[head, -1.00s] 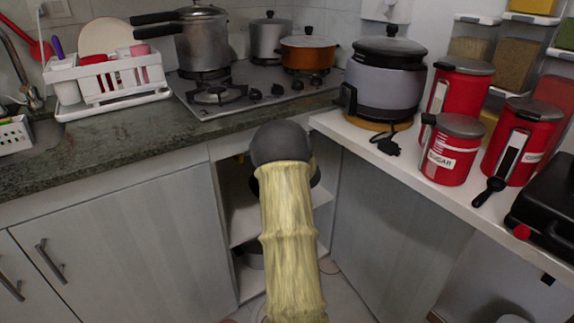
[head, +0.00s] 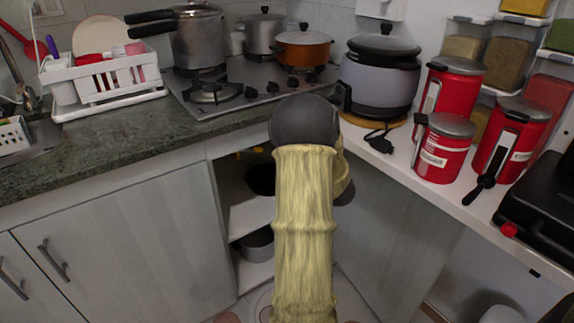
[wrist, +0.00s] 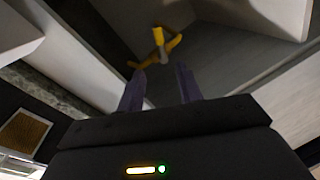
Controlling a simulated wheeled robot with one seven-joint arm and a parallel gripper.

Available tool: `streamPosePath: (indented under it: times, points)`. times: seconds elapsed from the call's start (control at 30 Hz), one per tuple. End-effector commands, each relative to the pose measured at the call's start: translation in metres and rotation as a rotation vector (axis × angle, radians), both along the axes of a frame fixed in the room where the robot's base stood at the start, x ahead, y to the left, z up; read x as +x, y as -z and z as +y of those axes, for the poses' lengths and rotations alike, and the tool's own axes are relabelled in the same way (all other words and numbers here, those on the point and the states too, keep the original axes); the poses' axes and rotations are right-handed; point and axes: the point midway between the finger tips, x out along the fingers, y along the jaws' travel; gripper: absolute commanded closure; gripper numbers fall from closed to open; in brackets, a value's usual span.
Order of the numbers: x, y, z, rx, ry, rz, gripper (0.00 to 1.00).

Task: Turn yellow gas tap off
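The yellow gas tap (wrist: 158,38) shows in the wrist view, on yellow piping at the back of the under-counter space, ahead of my gripper. A small yellow part (head: 252,150) shows in the head view just under the counter edge, partly hidden by my arm. My gripper (wrist: 160,84) has its two dark fingers apart with nothing between them. The fingertips point toward the tap and appear short of it. In the head view my arm hides the gripper.
The open cupboard shelf (head: 248,215) holds dark pots (head: 257,245). The counter (head: 130,145) overhangs the opening. A white side shelf (head: 450,205) with red canisters (head: 442,150) stands to the right. Cabinet doors (head: 120,240) are shut at left.

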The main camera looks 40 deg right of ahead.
Motion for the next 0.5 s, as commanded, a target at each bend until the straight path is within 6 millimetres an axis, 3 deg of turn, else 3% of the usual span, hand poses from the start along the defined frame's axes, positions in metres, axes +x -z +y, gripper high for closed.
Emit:
streamPosePath:
  times: [0.07,0.23,0.37,0.5]
  points:
    - [0.0,0.0,0.0,0.0,0.0,0.0,0.68]
    - [0.007,-0.002,0.007,0.023,0.021,0.011,1.0]
    - [0.023,-0.003,0.027,0.097,0.084,0.05,1.0]
    - [0.038,-0.002,0.067,0.244,0.195,0.127,1.0]
